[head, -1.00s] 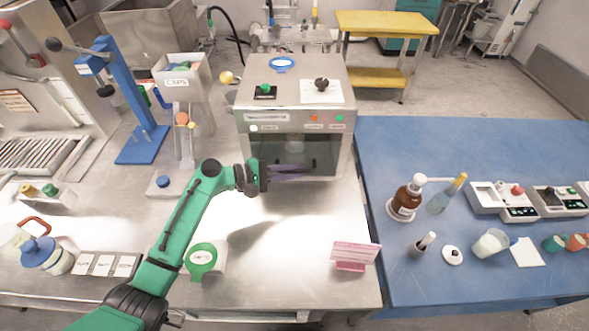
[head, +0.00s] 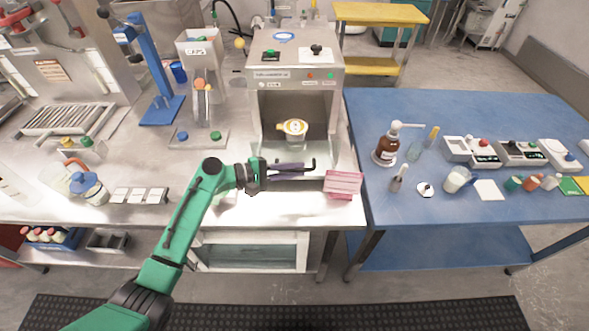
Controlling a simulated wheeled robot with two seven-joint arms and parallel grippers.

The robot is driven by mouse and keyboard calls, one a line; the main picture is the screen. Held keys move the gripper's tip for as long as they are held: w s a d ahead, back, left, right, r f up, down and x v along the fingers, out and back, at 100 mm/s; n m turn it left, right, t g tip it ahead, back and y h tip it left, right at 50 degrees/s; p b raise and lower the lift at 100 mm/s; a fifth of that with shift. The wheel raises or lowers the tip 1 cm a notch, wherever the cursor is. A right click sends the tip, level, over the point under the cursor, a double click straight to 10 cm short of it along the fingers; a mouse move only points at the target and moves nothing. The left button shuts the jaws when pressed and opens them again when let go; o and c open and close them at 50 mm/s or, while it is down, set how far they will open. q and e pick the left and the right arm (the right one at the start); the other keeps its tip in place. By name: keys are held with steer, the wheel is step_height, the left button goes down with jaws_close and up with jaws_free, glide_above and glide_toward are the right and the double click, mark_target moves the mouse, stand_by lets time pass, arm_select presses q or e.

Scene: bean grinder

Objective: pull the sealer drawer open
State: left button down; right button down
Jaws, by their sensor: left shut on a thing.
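The sealer is a steel box (head: 262,49) at the back middle of the metal bench. Its front is open, and a pale drawer tray (head: 268,152) sticks out toward me. A white and yellow round cup (head: 294,128) sits in the opening. My left gripper (head: 303,168) is at the drawer's front edge, shut on the dark drawer handle (head: 313,163); its fingers hide part of the handle. My right gripper is not in view.
A blue table (head: 440,222) with a brown pump bottle (head: 387,149) adjoins on the right.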

arm_select(q)
steer(key=shift+w, duration=0.1)
steer(key=c, duration=0.9)
jaws_free()
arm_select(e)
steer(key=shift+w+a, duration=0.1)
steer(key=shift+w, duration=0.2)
arm_select(q)
steer(key=shift+a, duration=0.25)
steer(key=b+v, duration=0.3)
steer(key=v, duration=1.1)
steer(key=shift+r, duration=0.15)
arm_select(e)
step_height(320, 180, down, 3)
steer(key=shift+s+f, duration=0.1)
arm_select(q)
steer(key=shift+s, duration=0.2)
